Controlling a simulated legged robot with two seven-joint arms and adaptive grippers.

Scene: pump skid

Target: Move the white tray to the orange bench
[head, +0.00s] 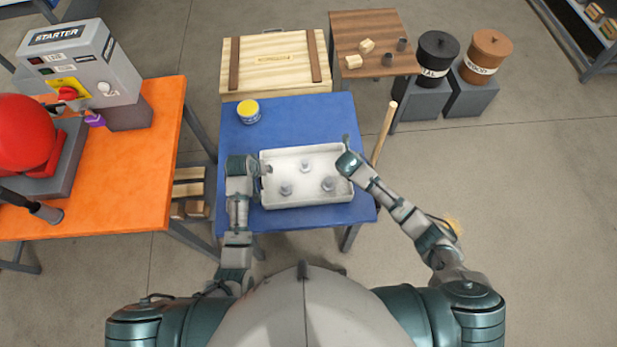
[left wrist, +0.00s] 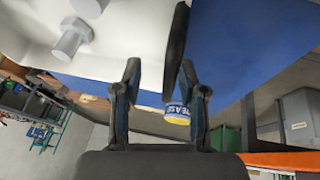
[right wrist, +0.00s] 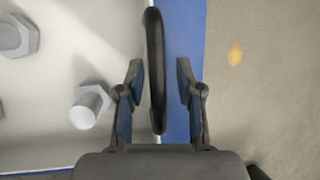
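The white tray (head: 290,204) sits on the blue bench (head: 232,135) with three grey bolts (head: 304,166) in it. It has a dark handle at each end. My left gripper (head: 264,168) is at the tray's left end. In the left wrist view its open fingers (left wrist: 160,72) stand either side of the dark handle (left wrist: 177,45), which is nearer the right finger. My right gripper (head: 348,148) is at the right end. In the right wrist view its open fingers (right wrist: 160,68) straddle the other handle (right wrist: 155,60), with gaps showing. The orange bench (head: 140,180) is at the left.
A starter box (head: 85,65) and a red round machine part (head: 28,135) occupy the orange bench; its near right part is bare. A yellow-lidded tin (head: 248,112) stands behind the tray. A wooden handle (head: 384,132) sticks up at the blue bench's right edge.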

